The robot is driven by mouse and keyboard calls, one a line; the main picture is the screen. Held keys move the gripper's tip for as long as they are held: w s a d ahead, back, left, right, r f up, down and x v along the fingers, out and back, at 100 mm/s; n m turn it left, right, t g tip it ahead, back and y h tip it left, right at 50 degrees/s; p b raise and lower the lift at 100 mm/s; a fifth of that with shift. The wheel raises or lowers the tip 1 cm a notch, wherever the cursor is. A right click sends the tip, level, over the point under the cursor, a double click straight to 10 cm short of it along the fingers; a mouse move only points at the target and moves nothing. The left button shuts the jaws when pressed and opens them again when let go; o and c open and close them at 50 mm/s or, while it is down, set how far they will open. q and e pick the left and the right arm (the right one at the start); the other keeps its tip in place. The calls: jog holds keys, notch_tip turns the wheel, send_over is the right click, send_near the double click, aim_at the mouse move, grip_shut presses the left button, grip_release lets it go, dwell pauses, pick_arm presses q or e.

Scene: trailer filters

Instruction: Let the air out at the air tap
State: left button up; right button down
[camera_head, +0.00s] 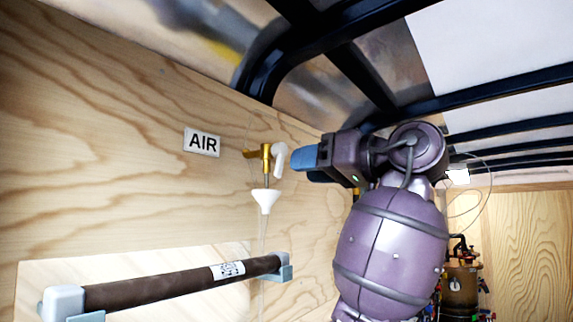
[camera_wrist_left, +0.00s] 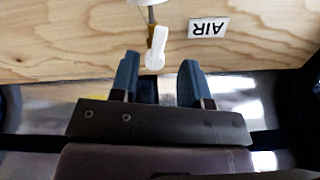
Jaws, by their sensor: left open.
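The brass air tap (camera_head: 265,158) sticks out of the plywood wall, right of the "AIR" label (camera_head: 202,142). Its white lever (camera_head: 279,157) hangs on the tap's right side, and a white funnel (camera_head: 266,199) with a clear tube sits below. My left gripper (camera_head: 303,163) is just right of the lever, pointing at it, with a small gap. In the left wrist view the open gripper (camera_wrist_left: 155,80) has its blue fingers apart, and the white lever (camera_wrist_left: 156,48) stands ahead between and beyond the fingertips. My right gripper is not in view.
A dark filter tube (camera_head: 180,287) in grey end holders is mounted on the wall below. Dark roof beams (camera_head: 350,60) run close above my arm. Brass equipment (camera_head: 460,285) stands at the back right. The wall around the tap is clear.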

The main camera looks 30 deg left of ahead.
aim_at(281, 169)
pick_arm(q)
jog(key=shift+w+a+p, duration=0.2)
jog(key=shift+a+p, duration=0.05)
jog(key=shift+a, duration=1)
jog(key=shift+w+a+p, duration=0.2)
jog(key=shift+a+p, duration=0.05)
jog(key=shift+a, duration=1)
grip_shut()
